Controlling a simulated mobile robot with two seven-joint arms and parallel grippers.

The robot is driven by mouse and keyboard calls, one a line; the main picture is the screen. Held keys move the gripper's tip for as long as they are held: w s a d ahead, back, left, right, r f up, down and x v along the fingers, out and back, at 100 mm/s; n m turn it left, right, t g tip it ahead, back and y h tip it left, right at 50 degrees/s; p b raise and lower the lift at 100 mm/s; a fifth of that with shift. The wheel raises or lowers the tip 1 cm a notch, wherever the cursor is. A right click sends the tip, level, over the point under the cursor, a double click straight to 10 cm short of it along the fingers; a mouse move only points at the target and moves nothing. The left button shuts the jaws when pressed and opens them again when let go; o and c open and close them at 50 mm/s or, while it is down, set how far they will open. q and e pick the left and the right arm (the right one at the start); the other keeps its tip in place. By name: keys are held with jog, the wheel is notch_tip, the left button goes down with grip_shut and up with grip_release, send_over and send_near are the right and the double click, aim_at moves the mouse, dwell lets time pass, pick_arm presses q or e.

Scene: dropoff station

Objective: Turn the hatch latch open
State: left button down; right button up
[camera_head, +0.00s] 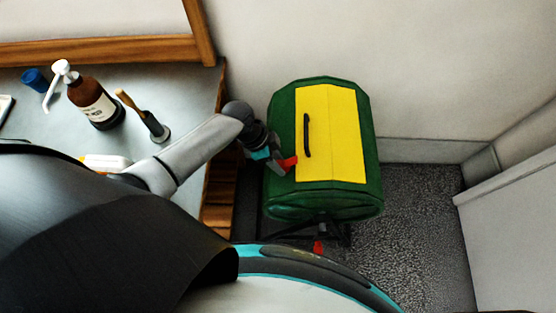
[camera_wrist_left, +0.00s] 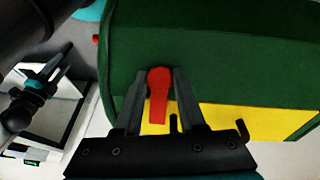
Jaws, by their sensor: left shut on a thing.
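A green drum-shaped container (camera_head: 283,116) with a yellow hatch (camera_head: 335,130) stands on the floor right of the counter. A black bar handle (camera_head: 307,135) is on the hatch. A red latch (camera_head: 288,163) sits at the hatch's left edge. In the wrist view the red latch (camera_wrist_left: 158,95) lies between the fingers of my left gripper (camera_wrist_left: 156,90), which is shut on it. The latch points down toward the gripper, overlapping the yellow hatch (camera_wrist_left: 250,118). My left gripper (camera_head: 277,160) partly hides the latch in the head view. My right gripper is not in view.
A counter (camera_head: 185,95) at left holds a brown pump bottle (camera_head: 95,102), a blue cup (camera_head: 36,80) and a brush in a holder (camera_head: 146,117). A wall is close behind the container. Grey floor (camera_head: 415,215) is clear to its right.

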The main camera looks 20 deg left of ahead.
pick_arm(q)
jog(key=n+g, duration=0.1)
jog(key=n, duration=0.2)
jog(key=shift+w+h, duration=0.1)
jog(key=shift+h, duration=0.3)
jog(key=n+g+h, duration=0.1)
jog(key=n, duration=0.2)
jog(key=shift+a+f, duration=0.1)
jog(key=shift+f, duration=0.05)
jog(key=n+h, duration=0.1)
jog(key=n, duration=0.1)
jog(key=n+g+h+b, duration=0.1)
jog(key=n, duration=0.2)
jog(key=n+h, duration=0.1)
jog(key=n, duration=0.1)
jog(key=n+b, duration=0.1)
jog(key=n, duration=0.2)
jog(key=shift+a+f+h, duration=0.1)
jog(key=shift+h, duration=0.3)
jog(key=shift+n, duration=0.3)
jog(key=c, duration=0.5)
grip_release()
